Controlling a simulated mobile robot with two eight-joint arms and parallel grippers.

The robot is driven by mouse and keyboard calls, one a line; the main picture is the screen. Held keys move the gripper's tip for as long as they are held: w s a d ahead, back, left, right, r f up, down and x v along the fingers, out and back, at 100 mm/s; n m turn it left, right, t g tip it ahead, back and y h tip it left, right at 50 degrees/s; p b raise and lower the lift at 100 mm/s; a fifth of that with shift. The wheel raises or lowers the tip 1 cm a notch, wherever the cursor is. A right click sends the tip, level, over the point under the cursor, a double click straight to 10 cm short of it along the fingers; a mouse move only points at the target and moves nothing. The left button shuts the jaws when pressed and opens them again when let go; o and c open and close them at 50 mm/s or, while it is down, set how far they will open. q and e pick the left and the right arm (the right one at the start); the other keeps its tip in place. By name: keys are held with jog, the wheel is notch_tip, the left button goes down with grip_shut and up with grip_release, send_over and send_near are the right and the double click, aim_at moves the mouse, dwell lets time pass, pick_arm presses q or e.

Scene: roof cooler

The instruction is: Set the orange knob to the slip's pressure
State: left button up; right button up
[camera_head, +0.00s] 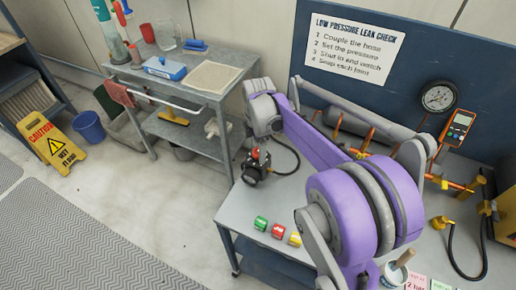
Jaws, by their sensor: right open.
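The right arm's purple and grey links cross the bench, and its grey end (412,160) is by the orange pipework (461,186). The right gripper is open and partly hidden by the large purple joint; I see nothing held. I cannot tell which orange part is the knob. A round dial gauge (438,97) hangs on the blue back panel; its reading is too small. Printed slips (416,283) lie at the bench's front right, one seeming to show a 2. A black fitting (256,170) with a red top stands at the bench's left end. The left gripper is out of view.
An orange handheld meter (458,126) is on the panel. A black hose (452,255) curls at right.

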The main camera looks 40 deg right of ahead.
grip_shut()
